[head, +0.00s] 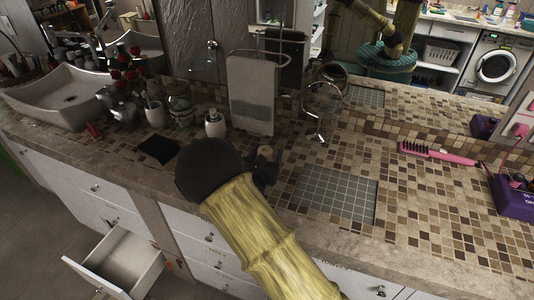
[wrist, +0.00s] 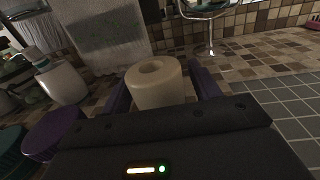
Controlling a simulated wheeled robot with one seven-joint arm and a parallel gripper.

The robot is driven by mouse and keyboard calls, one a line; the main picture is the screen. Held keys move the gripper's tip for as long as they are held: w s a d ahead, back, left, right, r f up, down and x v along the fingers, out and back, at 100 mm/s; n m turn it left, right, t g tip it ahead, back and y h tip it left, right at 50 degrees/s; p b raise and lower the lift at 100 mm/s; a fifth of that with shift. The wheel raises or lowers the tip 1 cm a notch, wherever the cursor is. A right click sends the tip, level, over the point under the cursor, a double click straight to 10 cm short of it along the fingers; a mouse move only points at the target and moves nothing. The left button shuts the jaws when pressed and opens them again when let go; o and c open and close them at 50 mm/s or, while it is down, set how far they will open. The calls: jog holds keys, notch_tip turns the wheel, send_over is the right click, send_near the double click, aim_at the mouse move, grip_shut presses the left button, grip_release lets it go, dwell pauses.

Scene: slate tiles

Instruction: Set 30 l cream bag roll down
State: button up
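The 30 l cream bag roll (wrist: 160,88) is a pale cylinder with a hole in its top, seen in the wrist view. It sits between the two purple fingers of my gripper (wrist: 163,92), which touch its sides. Its lower part is hidden by the gripper body, so I cannot tell whether it touches the counter. In the head view my gripper (head: 265,165) is over the tiled counter (head: 300,215), mostly hidden behind my dark wrist.
A grey slate tile patch (head: 335,193) lies right of my gripper. A white dispenser (head: 215,124), a hanging towel (head: 252,95) and a round stand mirror (head: 328,80) are behind. A pink brush (head: 438,153) and purple box (head: 515,198) are at right. A drawer (head: 118,262) stands open.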

jog(key=shift+r, duration=0.1)
dwell(0.3)
jog(key=b+v, duration=0.1)
jog(key=v, duration=1.1)
jog(key=shift+s+r, duration=0.1)
